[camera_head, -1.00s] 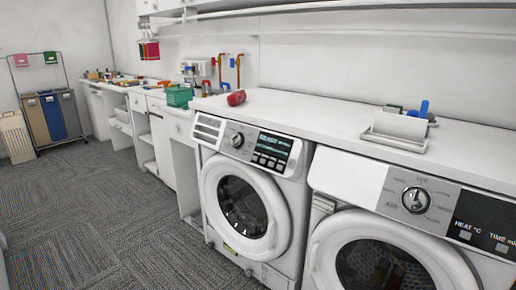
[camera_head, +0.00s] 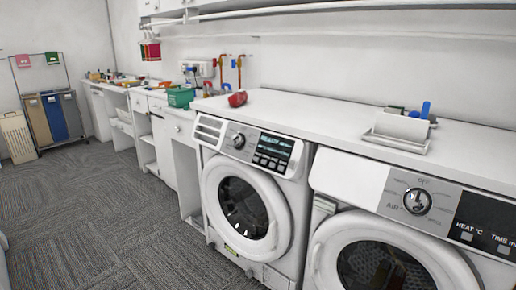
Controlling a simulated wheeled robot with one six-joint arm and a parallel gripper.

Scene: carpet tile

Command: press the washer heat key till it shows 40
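The washer (camera_head: 247,200) is a white front-loader in the middle of the head view, with its round door shut. Its panel has a silver dial (camera_head: 238,141), a dark display (camera_head: 276,144) with small lit text, and several keys (camera_head: 269,161) below the display. The text is too small to read, so I cannot tell the heat value or which key is the heat key. A second machine (camera_head: 405,225) stands to the right, with a dial (camera_head: 417,201) and a black panel marked "HEAT °C" and "TIME" (camera_head: 485,224). My gripper is not in view.
A white counter (camera_head: 320,115) runs above both machines, bearing a red object (camera_head: 237,99) and a white tray (camera_head: 397,133). A green basket (camera_head: 180,97) stands farther left. Sorting bins (camera_head: 54,116) stand at the far left. The carpet (camera_head: 110,220) in front is clear.

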